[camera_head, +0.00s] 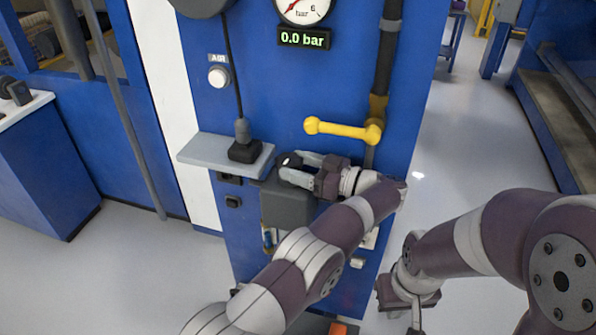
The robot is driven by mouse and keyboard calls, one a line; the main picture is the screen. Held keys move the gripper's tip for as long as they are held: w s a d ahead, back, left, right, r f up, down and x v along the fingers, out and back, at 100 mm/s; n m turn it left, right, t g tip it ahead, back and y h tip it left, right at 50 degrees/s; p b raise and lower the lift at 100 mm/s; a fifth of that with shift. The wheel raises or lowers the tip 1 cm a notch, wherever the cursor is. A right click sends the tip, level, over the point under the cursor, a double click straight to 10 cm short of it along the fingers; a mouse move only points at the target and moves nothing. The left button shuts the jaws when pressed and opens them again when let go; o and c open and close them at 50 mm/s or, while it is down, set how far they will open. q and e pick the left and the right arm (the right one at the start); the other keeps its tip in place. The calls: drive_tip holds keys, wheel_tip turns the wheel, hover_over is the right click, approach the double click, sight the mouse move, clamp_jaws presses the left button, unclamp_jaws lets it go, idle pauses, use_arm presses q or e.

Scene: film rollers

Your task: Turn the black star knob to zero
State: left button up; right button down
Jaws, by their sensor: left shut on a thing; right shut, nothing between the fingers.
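The black star knob (289,159) sits on the upper part of a dark grey box on the blue panel, mostly hidden by my gripper. My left gripper (291,169) comes from the right and is shut on the knob. The digital display (303,40) above reads 0.0 bar. The round pressure gauge (302,10) over it is cut by the top edge; its red needle points to the lower left. My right gripper (414,312) hangs low at the right, shut and empty, away from the panel.
A yellow lever (340,130) sticks out above my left gripper. A grey shelf (205,150) with a black cabled device (244,145) stands left of the knob. A white button (218,76) is above the shelf. Open floor lies right of the panel.

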drive_tip(key=shift+f, duration=0.15)
idle(0.3)
use_arm(q)
drive_tip(key=o, duration=0.8)
